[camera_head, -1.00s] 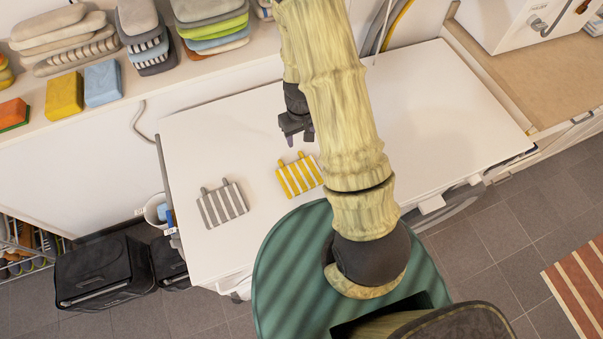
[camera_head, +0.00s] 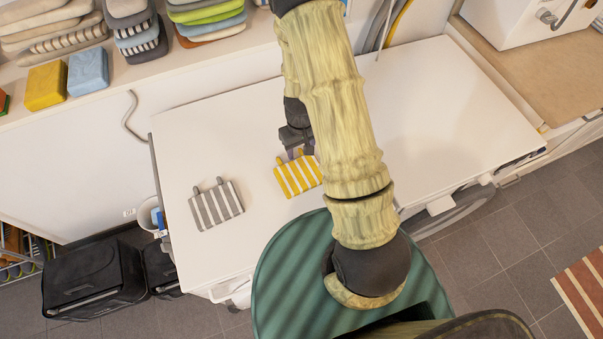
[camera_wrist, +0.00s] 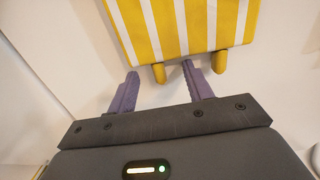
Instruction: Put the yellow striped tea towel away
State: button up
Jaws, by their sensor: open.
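The yellow and white striped tea towel (camera_head: 298,176) lies on the white top below my gripper (camera_head: 297,146), partly hidden by my arm. In the wrist view the towel (camera_wrist: 185,25) fills the upper middle, with two yellow tabs on its near edge. My gripper (camera_wrist: 157,88) is open, its two purple fingers apart and pointing at that edge. One tab sits between the fingers and the other lies just right of the right finger. Nothing is held. I cannot tell how high the fingers are above the surface.
A grey and white striped towel (camera_head: 216,206) lies left of the yellow one on the white top (camera_head: 450,110). A shelf at the back holds folded stacks (camera_head: 207,22), a yellow block (camera_head: 45,87) and a blue block (camera_head: 88,73). The white top is clear on the right.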

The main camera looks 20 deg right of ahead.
grip_shut()
jog(key=shift+r+p, duration=2.4)
jog(key=shift+r, duration=0.65)
